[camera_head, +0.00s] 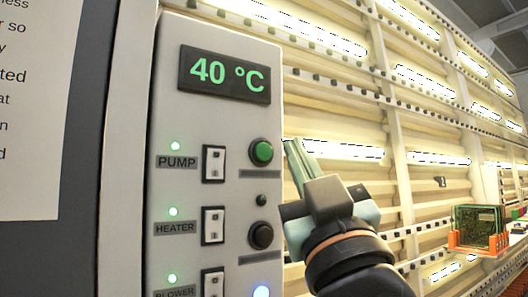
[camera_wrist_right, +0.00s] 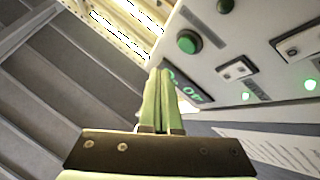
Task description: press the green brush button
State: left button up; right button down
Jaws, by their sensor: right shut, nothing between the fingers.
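The round green button (camera_head: 261,152) sits on the pale control panel (camera_head: 225,125), right of the PUMP switch. The label under it is too small to read. My right gripper (camera_head: 293,146) is shut and empty, just right of the panel's edge, with its tips at about the button's height. In the right wrist view the green button (camera_wrist_right: 188,42) lies up and right of the shut fingertips (camera_wrist_right: 160,75), with a visible gap. I cannot see any contact between fingers and button. My left gripper is not in view.
The panel also carries a 40 °C display (camera_head: 225,74), a PUMP switch (camera_head: 214,163), a HEATER switch (camera_head: 213,225) and a black round button (camera_head: 260,235) below the green one. Lit shelving stands behind. An orange rack (camera_head: 480,243) with a circuit board is at far right.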

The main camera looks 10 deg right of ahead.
jog(key=shift+w+a, duration=0.3)
jog(key=shift+w, duration=0.5)
jog(key=shift+w+a, duration=0.3)
jog(key=shift+w, duration=0.45)
dwell(0.9)
jog(key=shift+w+a, duration=0.15)
jog(key=shift+w, duration=0.25)
jog(key=shift+w+a, duration=0.1)
jog(key=shift+w, duration=0.3)
dwell(0.6)
dwell(0.3)
jog(key=shift+s+d+b, duration=0.25)
jog(key=shift+s+b, duration=0.15)
jog(key=shift+s, duration=0.35)
jog(key=s, duration=0.1)
jog(key=s+d, duration=0.1)
jog(key=s, duration=0.2)
jog(key=shift+s+d, duration=0.4)
